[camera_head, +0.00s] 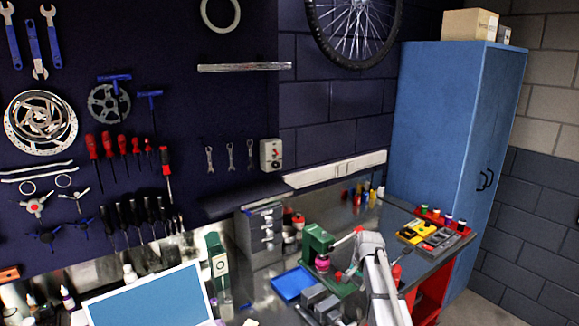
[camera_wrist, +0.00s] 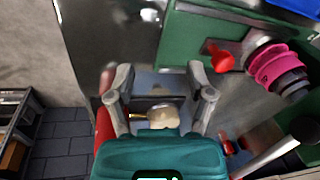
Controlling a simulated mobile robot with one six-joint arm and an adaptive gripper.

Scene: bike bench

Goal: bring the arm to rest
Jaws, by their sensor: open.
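My arm (camera_head: 381,285) rises from the lower right of the head view, reaching over the bench beside a green machine (camera_head: 317,243). My gripper (camera_wrist: 160,78) shows in the wrist view with its two fingers spread apart. Nothing is clasped between the fingertips. A pale rounded thing with a thin yellowish stem (camera_wrist: 163,117) shows between the fingers, lower in the picture; I cannot tell what it is or how far below it lies. In the head view I cannot make out the fingers.
The green machine with a pink ribbed part (camera_wrist: 278,68) is close right of my gripper. A blue tray (camera_head: 292,283), grey drawer unit (camera_head: 260,237) and laptop (camera_head: 150,298) stand left of my arm. A red tray (camera_head: 446,222) lies near the blue cabinet (camera_head: 437,130).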

